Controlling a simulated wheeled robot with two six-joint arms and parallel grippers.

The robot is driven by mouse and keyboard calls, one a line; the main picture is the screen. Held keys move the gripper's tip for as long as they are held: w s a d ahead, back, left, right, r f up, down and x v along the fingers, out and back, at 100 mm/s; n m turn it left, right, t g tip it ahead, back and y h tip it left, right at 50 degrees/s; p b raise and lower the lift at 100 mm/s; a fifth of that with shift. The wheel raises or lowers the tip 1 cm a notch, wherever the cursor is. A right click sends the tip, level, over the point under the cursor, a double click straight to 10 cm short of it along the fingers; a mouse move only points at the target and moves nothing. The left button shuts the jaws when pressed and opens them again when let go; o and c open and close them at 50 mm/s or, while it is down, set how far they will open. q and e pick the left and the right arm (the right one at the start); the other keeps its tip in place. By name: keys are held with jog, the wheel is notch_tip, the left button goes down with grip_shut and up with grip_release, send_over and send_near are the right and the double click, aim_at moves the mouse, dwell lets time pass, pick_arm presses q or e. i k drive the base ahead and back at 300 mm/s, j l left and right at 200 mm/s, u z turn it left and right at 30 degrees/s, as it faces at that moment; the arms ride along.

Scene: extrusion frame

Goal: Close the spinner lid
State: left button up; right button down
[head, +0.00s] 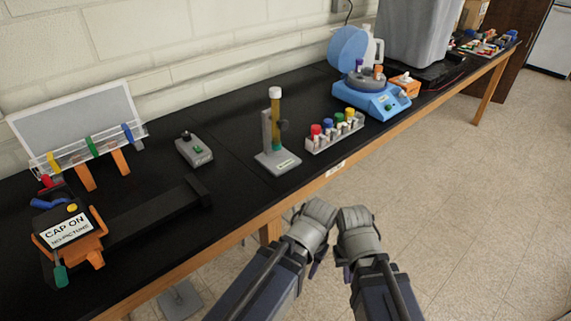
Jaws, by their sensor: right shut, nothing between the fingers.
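The spinner (372,101) is a small blue machine near the back right of the bench. Its round blue lid (348,49) stands open, tilted up at the rear left of the body. A purple-capped tube and an orange-capped tube stick up from the grey rotor (366,82). My left gripper (317,267) and right gripper (346,271) are side by side in front of the bench edge, apart from the spinner. Both are mostly hidden by my wrists. The right one is shut and empty; the left one's fingers are too hidden to tell.
A rack of colour-capped tubes (335,133) and a stand holding a tall tube (275,120) are left of the spinner. An orange box (404,84) is close at its right, with a large grey container (418,32) behind. Open floor lies right of the bench.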

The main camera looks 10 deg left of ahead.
aim_at(342, 46)
jog(key=i+l, duration=0.6)
jog(key=i, duration=0.15)
jog(key=i+l, duration=0.65)
jog(key=i+j+u, duration=0.05)
jog(key=i, duration=0.1)
